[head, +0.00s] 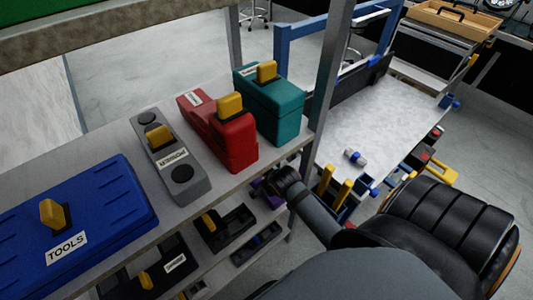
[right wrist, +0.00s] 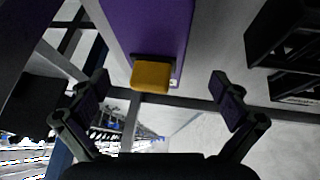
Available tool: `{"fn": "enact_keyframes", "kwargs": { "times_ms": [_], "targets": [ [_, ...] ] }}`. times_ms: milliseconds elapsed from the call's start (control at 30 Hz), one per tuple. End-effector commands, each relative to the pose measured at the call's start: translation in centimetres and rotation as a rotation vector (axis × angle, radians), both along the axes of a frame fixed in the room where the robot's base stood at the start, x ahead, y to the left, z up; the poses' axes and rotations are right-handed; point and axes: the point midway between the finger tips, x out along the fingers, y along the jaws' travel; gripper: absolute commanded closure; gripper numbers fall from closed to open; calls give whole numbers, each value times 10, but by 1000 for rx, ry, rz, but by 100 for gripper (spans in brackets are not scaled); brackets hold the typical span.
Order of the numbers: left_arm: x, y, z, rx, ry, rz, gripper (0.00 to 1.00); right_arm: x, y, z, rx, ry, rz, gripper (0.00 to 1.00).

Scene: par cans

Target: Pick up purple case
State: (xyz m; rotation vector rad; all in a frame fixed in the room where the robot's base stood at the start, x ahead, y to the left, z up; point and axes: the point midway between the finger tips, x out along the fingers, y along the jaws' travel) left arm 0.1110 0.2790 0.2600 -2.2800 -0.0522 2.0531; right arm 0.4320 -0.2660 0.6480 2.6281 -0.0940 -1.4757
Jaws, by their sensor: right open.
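The purple case (right wrist: 150,28) fills the top middle of the right wrist view. Its yellow handle (right wrist: 151,77) sticks out from its near end, and a small pale label edge shows beside it. My right gripper (right wrist: 162,92) is open, one finger on each side of the handle, with visible gaps and no contact seen. In the head view my right gripper (head: 270,184) is at the shelf's right end, below the top board. A small purple patch shows there; I cannot tell whether it is the case or a finger pad. My left gripper is not in view.
On the top shelf (head: 105,180) stand a blue tools case (head: 100,215), a grey case (head: 185,180), a red case (head: 240,150) and a teal case (head: 285,108). Black cases (head: 225,228) lie on the lower shelf. A metal post (head: 325,85) stands near my right arm.

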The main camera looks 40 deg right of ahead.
Motion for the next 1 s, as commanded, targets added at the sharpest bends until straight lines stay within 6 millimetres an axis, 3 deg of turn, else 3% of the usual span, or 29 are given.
{"fn": "enact_keyframes", "kwargs": {
  "times_ms": [267, 500, 800, 1000],
  "targets": [
    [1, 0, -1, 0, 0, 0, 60, 15, -3, 1, -1, -3, 0, 0],
    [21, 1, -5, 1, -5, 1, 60, 37, -8, -37, 0, 0, -1, 0],
    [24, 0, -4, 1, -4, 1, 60, 41, -9, -42, 0, 0, 0, 0],
    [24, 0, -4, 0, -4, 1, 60, 41, -9, -42, 0, 0, 0, 24]
  ]
}}
